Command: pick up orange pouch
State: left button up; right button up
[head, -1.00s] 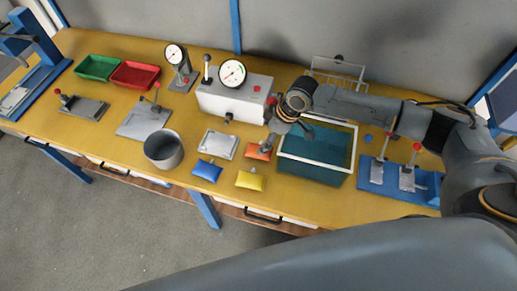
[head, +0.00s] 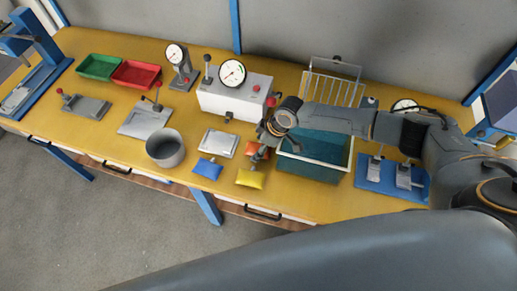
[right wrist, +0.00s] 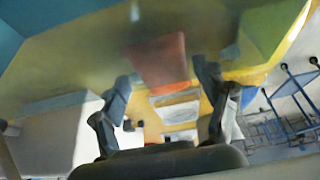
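The orange pouch (head: 252,147) lies on the yellow bench in the head view, between a silver plate and a teal bin, partly hidden by my right gripper. My right gripper (head: 259,154) is low over it, coming in from the right. In the right wrist view the orange pouch (right wrist: 160,60) shows blurred, ahead of the gap between the fingers. The right gripper (right wrist: 165,92) has its two fingers spread apart with nothing held between them. I cannot tell whether a finger touches the pouch. My left gripper is not in view.
A yellow pouch (head: 250,179) and a blue pouch (head: 207,169) lie close in front. The silver plate (head: 218,143) is to the left, the teal bin (head: 312,172) just right. A white gauge box (head: 225,103) stands behind. A metal pot (head: 165,148) is further left.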

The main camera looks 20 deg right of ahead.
aim_at(255, 145)
jog(key=c, duration=0.4)
jog(key=shift+c, duration=0.2)
jog(key=shift+r, duration=0.4)
notch_tip(255, 145, up, 2)
jog(key=shift+r, duration=0.25)
jog(key=s+a+r+b, duration=0.3)
jog(key=s+a+r, duration=0.5)
jog(key=s, duration=0.3)
jog(key=shift+s+r, duration=0.3)
jog(key=shift+r, duration=0.55)
